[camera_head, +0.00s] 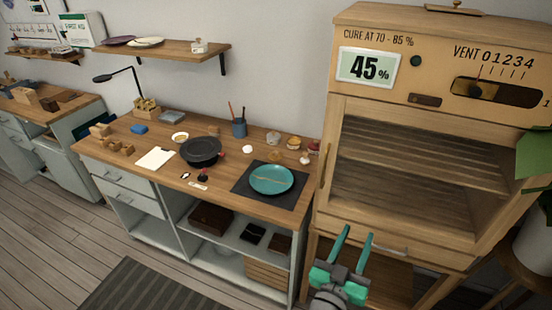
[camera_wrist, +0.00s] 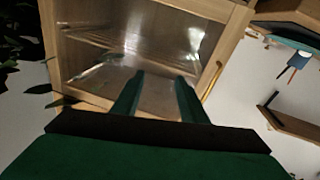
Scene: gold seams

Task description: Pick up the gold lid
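My gripper (camera_head: 357,231) is in front of the wooden cabinet, low and right of the workbench. Its two teal fingers are apart with nothing between them, as the wrist view (camera_wrist: 159,76) also shows. I cannot pick out the gold lid with certainty. Several small pots and round pieces stand at the bench's back right: a whitish pot (camera_head: 273,138), a yellow and red one (camera_head: 294,143) and a small tan piece (camera_head: 305,158). They are too small to tell which is a lid. My gripper is well apart from all of them.
The workbench (camera_head: 225,190) holds a teal plate (camera_head: 270,179) on a dark mat (camera_head: 241,188), a black bowl (camera_head: 201,151) and a blue cup (camera_head: 239,128). The cabinet (camera_head: 345,110) with a glazed front stands at right, near my gripper. Open floor lies at front left.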

